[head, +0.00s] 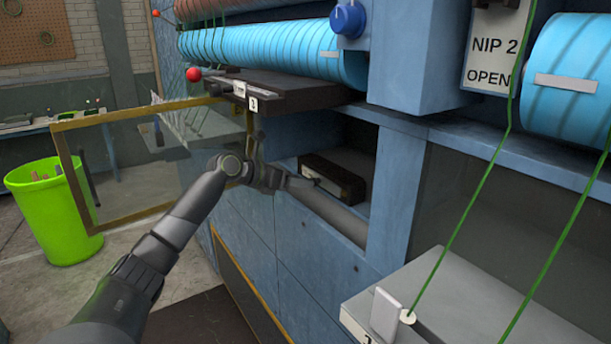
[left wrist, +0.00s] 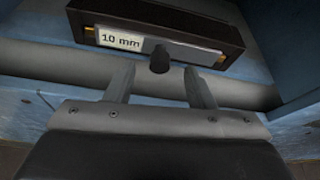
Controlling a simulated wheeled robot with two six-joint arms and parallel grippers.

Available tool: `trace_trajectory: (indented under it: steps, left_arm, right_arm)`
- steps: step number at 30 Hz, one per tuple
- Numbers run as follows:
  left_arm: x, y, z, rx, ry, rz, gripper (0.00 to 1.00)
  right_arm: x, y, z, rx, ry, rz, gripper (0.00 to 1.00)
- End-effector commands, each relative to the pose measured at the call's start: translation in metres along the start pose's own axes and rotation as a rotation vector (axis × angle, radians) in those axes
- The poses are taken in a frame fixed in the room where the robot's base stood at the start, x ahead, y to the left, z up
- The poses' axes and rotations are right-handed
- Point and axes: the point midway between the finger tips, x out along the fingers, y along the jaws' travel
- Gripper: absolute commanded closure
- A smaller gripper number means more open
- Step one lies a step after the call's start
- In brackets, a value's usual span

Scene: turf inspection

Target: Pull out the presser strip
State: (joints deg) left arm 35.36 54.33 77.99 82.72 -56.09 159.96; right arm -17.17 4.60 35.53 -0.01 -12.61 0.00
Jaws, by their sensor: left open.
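A dark block (head: 337,176) with a pale front plate sits in a recess of the blue machine. In the left wrist view this block (left wrist: 225,30) carries a "10 mm" label (left wrist: 120,40) and a black knob (left wrist: 160,60). I take it for the presser strip, though nothing names it. My left gripper (head: 298,181) is open and empty in front of the block. In the left wrist view its fingertips (left wrist: 159,74) stand left and right of the knob, with visible gaps on both sides. I cannot tell how deep the knob lies between them. My right gripper is not in view.
A grey roller (head: 330,214) runs below the block. A yellow-framed clear panel (head: 150,170) stands open at left. Green cords (head: 470,195) hang at right. A green bin (head: 55,215) stands on the floor.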

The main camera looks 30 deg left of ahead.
Motion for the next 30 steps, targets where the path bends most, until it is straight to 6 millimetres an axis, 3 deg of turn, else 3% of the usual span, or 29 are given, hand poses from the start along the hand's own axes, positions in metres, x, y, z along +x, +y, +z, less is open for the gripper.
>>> trace_trajectory:
  steps: [7,18,30]
  left_arm:
    - [0.025,0.0,0.001,-0.003,-0.001,0.0,0.51]
    - [0.03,0.0,0.0,0.0,0.0,0.001,0.51]
    - [0.029,0.0,0.0,0.0,0.0,0.0,1.0]
  right_arm:
    - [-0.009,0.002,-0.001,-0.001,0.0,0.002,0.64]
    - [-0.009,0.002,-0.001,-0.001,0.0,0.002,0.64]
    - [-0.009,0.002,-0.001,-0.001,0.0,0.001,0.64]
